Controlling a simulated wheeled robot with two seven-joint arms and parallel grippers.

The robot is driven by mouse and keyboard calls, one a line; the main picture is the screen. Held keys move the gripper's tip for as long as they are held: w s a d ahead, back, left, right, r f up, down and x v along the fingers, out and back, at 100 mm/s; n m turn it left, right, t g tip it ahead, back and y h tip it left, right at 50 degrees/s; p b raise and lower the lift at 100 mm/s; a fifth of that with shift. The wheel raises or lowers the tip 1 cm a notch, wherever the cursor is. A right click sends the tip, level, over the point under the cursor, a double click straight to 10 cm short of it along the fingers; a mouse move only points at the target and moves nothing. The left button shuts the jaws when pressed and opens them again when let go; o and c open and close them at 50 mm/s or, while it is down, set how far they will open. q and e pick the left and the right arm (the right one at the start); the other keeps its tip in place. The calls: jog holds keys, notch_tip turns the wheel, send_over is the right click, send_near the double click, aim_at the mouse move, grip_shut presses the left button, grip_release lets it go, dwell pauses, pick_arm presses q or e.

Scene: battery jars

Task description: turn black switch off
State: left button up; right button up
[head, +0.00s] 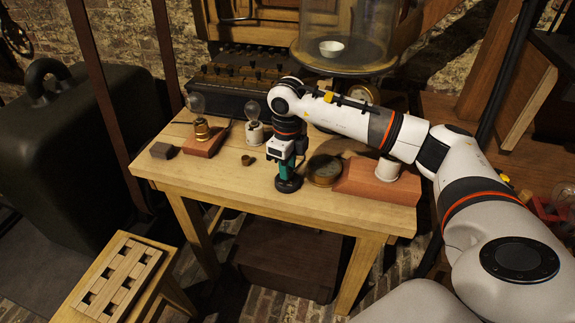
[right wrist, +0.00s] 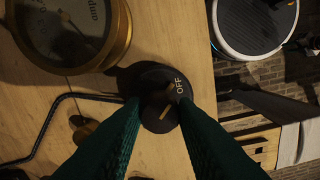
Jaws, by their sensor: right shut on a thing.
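The black switch (head: 289,185) is a round black base on the front middle of the wooden table. In the right wrist view the switch (right wrist: 151,76) shows the word OFF on its right side. My right gripper (head: 287,170) points straight down over it, and its green fingers (right wrist: 157,112) are shut on the switch's raised middle part. My left gripper is in neither view.
A brass gauge (head: 324,170) lies just right of the switch, and a brick-coloured block (head: 375,184) lies beyond it. Bulbs on holders (head: 253,131) stand behind left. A small brass piece (head: 248,160) lies left. The table's front left (head: 215,180) is clear.

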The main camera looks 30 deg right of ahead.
jog(key=o, duration=1)
jog(key=shift+r, duration=0.1)
notch_tip(320, 180, up, 12)
jog(key=shift+b, duration=0.3)
